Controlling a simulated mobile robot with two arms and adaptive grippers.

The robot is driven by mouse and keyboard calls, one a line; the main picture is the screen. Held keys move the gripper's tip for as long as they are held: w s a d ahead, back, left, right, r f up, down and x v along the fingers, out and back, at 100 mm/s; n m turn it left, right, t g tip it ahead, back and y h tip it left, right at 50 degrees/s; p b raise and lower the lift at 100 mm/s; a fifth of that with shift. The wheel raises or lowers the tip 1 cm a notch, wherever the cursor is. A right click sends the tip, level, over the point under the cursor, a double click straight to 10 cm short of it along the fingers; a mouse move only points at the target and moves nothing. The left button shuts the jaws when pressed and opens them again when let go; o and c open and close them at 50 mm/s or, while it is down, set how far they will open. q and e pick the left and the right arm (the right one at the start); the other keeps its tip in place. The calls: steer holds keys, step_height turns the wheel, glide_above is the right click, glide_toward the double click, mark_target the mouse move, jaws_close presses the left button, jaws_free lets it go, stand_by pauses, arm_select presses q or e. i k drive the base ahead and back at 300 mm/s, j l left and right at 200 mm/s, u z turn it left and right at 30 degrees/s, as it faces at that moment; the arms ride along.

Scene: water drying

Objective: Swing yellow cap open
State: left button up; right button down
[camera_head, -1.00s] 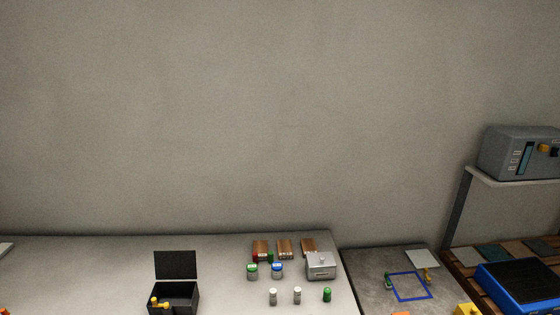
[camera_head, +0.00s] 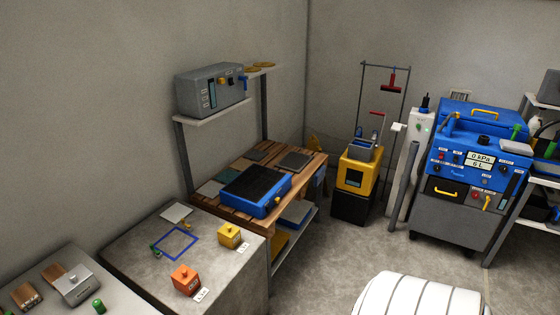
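No part is clearly recognisable as the yellow cap. Several yellow things show in the head view. A small yellow box with a knob on top (camera_head: 229,235) stands on the grey table (camera_head: 135,262). A yellow unit with a dark display (camera_head: 352,178) stands on a black base near the back corner. The blue machine (camera_head: 470,145) at the right has a yellow handle (camera_head: 485,113) on its top and a small yellow lever on its front. A grey device (camera_head: 212,90) on the wall shelf has a yellow part on its front. Neither gripper is in view.
An orange box (camera_head: 185,281) and a blue square outline (camera_head: 175,244) are on the grey table. A blue case with a black top (camera_head: 255,189) lies on the wooden bench. Open concrete floor (camera_head: 345,245) lies between the tables and the blue machine.

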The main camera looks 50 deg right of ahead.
mark_target(229, 236)
steer(key=z, duration=1.3)
steer(key=u, duration=0.4)
steer(key=i+l+u, duration=0.4)
steer(key=l+u, duration=0.15)
steer(key=i+l+u, duration=0.25)
steer(key=l, duration=0.25)
steer(key=l+u, duration=0.25)
steer(key=l, duration=0.1)
